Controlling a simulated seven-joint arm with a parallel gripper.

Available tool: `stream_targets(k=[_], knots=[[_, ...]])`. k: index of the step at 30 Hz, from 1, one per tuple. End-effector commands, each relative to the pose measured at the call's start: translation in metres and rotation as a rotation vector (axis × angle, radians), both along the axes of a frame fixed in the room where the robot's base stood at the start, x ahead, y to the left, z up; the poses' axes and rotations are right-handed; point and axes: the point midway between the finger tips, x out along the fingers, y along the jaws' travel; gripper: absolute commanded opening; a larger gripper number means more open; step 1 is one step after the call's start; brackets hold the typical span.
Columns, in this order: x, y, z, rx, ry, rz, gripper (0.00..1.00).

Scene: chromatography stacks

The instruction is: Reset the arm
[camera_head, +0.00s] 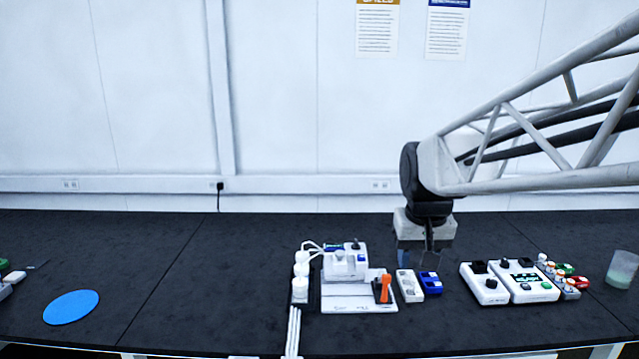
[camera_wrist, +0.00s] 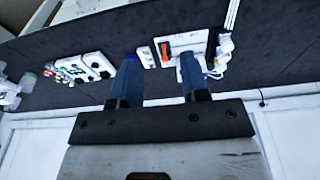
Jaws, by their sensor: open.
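My arm comes in from the right in the head view, and my gripper (camera_head: 416,258) hangs fingers-down above the bench. In the head view it is over the area of a small white module (camera_head: 409,286) and a blue module (camera_head: 431,283). In the wrist view my gripper (camera_wrist: 159,62) shows two dark blue fingers standing apart. Nothing is between them, and they are open. The fingertips look clear of the modules, but the exact height is hard to tell.
A white instrument stack (camera_head: 346,263) with an orange lever (camera_head: 385,289) stands left of my gripper. White boxes with knobs (camera_head: 527,281), small vials and a cup (camera_head: 622,269) stand right. A blue disc (camera_head: 71,307) lies far left. The bench between disc and stack is clear.

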Motion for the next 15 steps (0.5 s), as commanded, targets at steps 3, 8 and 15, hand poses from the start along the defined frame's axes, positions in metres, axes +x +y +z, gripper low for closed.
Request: stream_targets(k=[3,8,15], knots=[[-0.032,-0.001,-0.004,-0.001,-0.011,-0.001,0.41],[-0.071,-0.003,-0.012,-0.001,-0.023,-0.002,0.41],[-0.130,-0.005,-0.030,-0.002,-0.041,-0.004,0.41]])
